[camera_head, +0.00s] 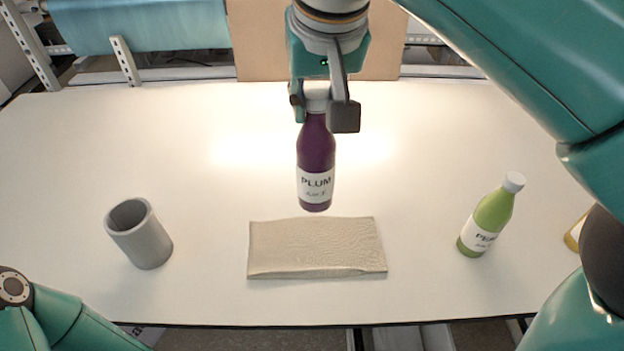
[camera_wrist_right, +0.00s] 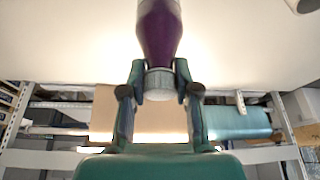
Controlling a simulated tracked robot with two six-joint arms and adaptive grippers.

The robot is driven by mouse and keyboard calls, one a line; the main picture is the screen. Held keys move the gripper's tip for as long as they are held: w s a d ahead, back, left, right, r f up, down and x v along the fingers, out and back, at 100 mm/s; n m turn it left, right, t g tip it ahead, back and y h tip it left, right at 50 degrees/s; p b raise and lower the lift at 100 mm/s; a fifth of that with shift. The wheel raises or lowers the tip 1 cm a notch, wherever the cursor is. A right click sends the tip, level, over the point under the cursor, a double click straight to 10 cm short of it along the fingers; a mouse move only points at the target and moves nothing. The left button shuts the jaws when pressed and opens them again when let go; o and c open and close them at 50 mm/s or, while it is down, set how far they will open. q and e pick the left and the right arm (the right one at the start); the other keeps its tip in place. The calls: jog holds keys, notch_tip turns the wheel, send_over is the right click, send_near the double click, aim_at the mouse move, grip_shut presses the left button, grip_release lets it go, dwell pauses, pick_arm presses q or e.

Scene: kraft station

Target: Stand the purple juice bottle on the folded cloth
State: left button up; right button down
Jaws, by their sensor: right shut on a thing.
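The purple juice bottle (camera_head: 315,160) has a white label reading PLUM and hangs upright in the head view. My right gripper (camera_head: 322,100) is shut on its pale cap from above. The right wrist view also shows the purple bottle (camera_wrist_right: 160,35), with the fingers (camera_wrist_right: 160,84) on both sides of the cap. The folded beige cloth (camera_head: 316,248) lies flat on the table. In the head view the bottle's base appears just above the cloth's far edge; the exact height is hard to tell. My left gripper is not in view; only part of that arm shows at lower left.
A grey cup (camera_head: 150,243) stands left of the cloth. A green bottle (camera_head: 487,217) with a white cap stands to the right. A yellowish thing (camera_head: 574,236) is partly hidden behind my right arm. The white table (camera_head: 110,130) is otherwise clear around the cloth.

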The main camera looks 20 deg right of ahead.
aim_at(316, 183)
notch_tip(316, 183, down, 8)
jog(key=shift+r+b, duration=0.1)
jog(key=shift+b, duration=0.7)
jog(key=shift+f+b, duration=0.35)
jog(key=shift+f, duration=2.15)
jog(key=shift+f+b, duration=0.4)
jog(key=shift+f, duration=0.05)
jog(key=shift+s+f, duration=0.15)
jog(key=shift+s, duration=0.05)
jog(key=c, duration=1.3)
grip_release()
jog(key=o, duration=0.5)
jog(key=shift+w+f, duration=0.15)
jog(key=shift+w, duration=0.05)
jog(key=shift+c, duration=0.2)
jog(key=shift+s, duration=0.1)
